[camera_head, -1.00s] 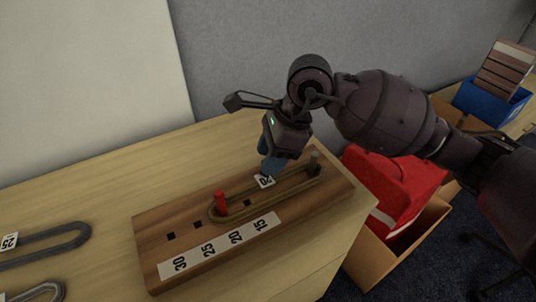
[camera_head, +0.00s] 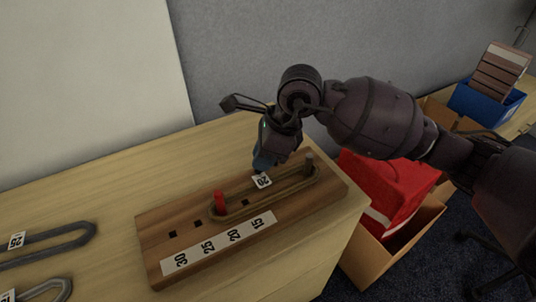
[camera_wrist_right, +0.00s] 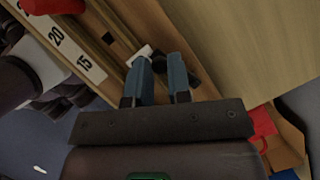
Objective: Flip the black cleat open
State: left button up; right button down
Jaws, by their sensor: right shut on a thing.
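A wooden board (camera_head: 190,222) lies on the table with a red peg (camera_head: 219,203) and a grey-brown peg (camera_head: 309,162). A brown loop (camera_head: 285,197) passes around both pegs and carries a white "20" tag (camera_head: 262,181). My right gripper (camera_head: 262,164) points down at the loop's far side, by the tag, and is shut on the loop. The exact grip is hard to see. In the right wrist view its blue fingers (camera_wrist_right: 162,75) have a small gap, with a dark rounded piece beside them. My left gripper is not in view.
The board has square holes and a number strip (camera_head: 220,243) reading 30, 25, 20, 15. Grey loops (camera_head: 75,237) lie at the left. A cardboard box (camera_head: 372,262) with red contents and a blue bin (camera_head: 483,104) stand at the right. The table behind the board is clear.

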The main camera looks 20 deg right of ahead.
jog(key=shift+w+a+r+m+t+p, duration=0.25)
jog(key=shift+r+m+t+p, duration=0.2)
jog(key=shift+m+p, duration=0.45)
jog(key=shift+w+m, duration=0.2)
jog(key=shift+m, duration=0.3)
jog(key=shift+w+f+h+p, duration=0.1)
jog(key=shift+f+h+p, duration=0.05)
jog(key=shift+h+p, duration=0.15)
jog(key=shift+f+m, duration=0.3)
jog(key=shift+m, duration=0.1)
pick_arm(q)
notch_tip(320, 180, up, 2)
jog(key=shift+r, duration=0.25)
pick_arm(e)
jog(key=c, duration=1.1)
grip_release()
jog(key=shift+o, duration=0.2)
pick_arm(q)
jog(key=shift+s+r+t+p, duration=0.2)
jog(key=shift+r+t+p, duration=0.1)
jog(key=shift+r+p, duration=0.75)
pick_arm(e)
jog(key=v, duration=1)
jog(key=shift+r, duration=0.3)
